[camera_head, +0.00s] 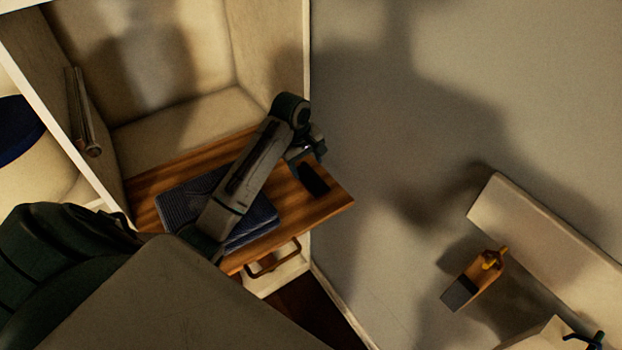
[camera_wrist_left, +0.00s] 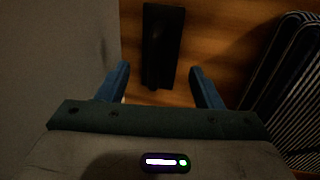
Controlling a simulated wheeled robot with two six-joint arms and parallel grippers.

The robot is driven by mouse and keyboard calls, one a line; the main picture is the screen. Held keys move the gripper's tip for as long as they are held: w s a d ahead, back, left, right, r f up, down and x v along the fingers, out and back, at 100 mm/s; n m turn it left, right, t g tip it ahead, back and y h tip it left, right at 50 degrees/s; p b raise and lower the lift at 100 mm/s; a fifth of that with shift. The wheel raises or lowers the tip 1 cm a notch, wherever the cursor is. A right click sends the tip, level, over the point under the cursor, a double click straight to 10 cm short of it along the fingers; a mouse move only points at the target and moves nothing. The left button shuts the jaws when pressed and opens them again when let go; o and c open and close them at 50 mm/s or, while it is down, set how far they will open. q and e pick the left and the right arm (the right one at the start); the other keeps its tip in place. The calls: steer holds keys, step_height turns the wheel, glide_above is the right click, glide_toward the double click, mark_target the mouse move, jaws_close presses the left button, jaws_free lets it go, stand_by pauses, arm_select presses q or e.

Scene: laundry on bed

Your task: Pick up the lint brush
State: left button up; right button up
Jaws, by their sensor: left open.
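A dark, narrow, flat object that looks like the lint brush (camera_head: 314,180) lies near the right end of a wooden surface. In the left wrist view the dark brush (camera_wrist_left: 162,45) lies lengthwise, its near end between the two blue fingers. My left gripper (camera_head: 304,155) is just above it, partly hidden by its own wrist. In the wrist view my left gripper (camera_wrist_left: 160,88) is open, with a gap on each side of the brush. Whether the fingers are down at the brush's height is unclear. My right gripper is not in view.
A dark blue striped folded cloth (camera_head: 260,217) lies on the wooden top (camera_head: 335,202), left of the brush and partly under my arm. It also shows in the wrist view (camera_wrist_left: 285,75). A drawer handle (camera_head: 272,262) sits below. An orange-brown object (camera_head: 486,268) is at lower right.

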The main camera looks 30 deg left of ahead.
mark_target(309, 170)
arm_select(q)
steer(key=f, duration=0.2)
steer(key=w+f, duration=0.1)
steer(key=f, duration=0.2)
steer(key=shift+d+f, duration=0.1)
steer(key=shift+f, duration=0.2)
steer(key=shift+d+f, duration=0.2)
steer(key=shift+f, duration=0.1)
steer(key=shift+w+a+f, duration=0.1)
steer(key=shift+w+a, duration=0.05)
steer(key=c, duration=0.7)
steer(key=shift+c, duration=0.3)
steer(key=shift+r, duration=0.2)
steer(key=shift+r, duration=0.5)
step_height(309, 170, up, 2)
steer(key=shift+r, duration=0.25)
steer(key=s+d+r, duration=0.1)
steer(key=s+d, duration=0.8)
steer(key=s, duration=0.4)
steer(key=shift+s, duration=0.25)
